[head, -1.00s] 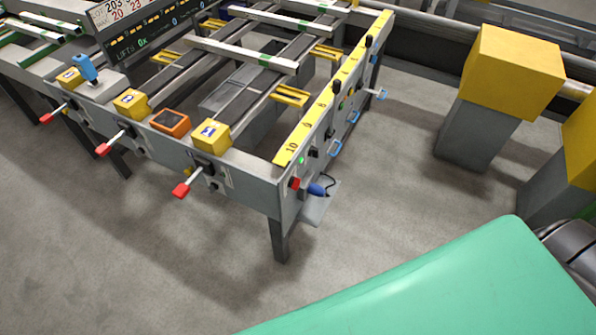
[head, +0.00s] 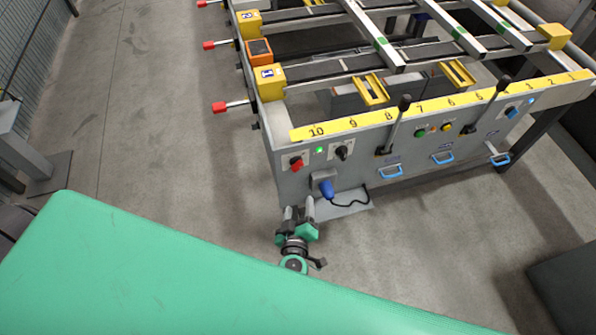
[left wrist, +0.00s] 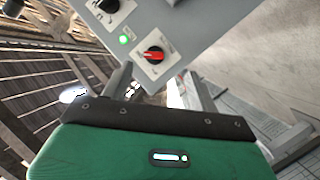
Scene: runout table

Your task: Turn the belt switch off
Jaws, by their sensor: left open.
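The runout table's grey end panel (head: 375,155) carries a red rotary knob (head: 296,163) on a white plate, a lit green lamp (head: 319,150) and a black rotary knob (head: 342,151). The labels are too small to read, so I cannot tell which knob is the belt switch. My left gripper (head: 299,208) is open and empty, below and in front of the red knob, apart from the panel. In the left wrist view the red knob (left wrist: 153,54) shows just beyond and between the open fingers (left wrist: 160,78), with the green lamp (left wrist: 124,39) and black knob (left wrist: 107,5) to its upper left. My right gripper is not in view.
A blue plug (head: 326,187) with a black cable sticks out below the knobs, close to the left gripper. Black levers (head: 393,125) and blue handles (head: 391,171) lie to the right. Red-tipped handles (head: 219,107) jut out left. The floor left of the table is clear.

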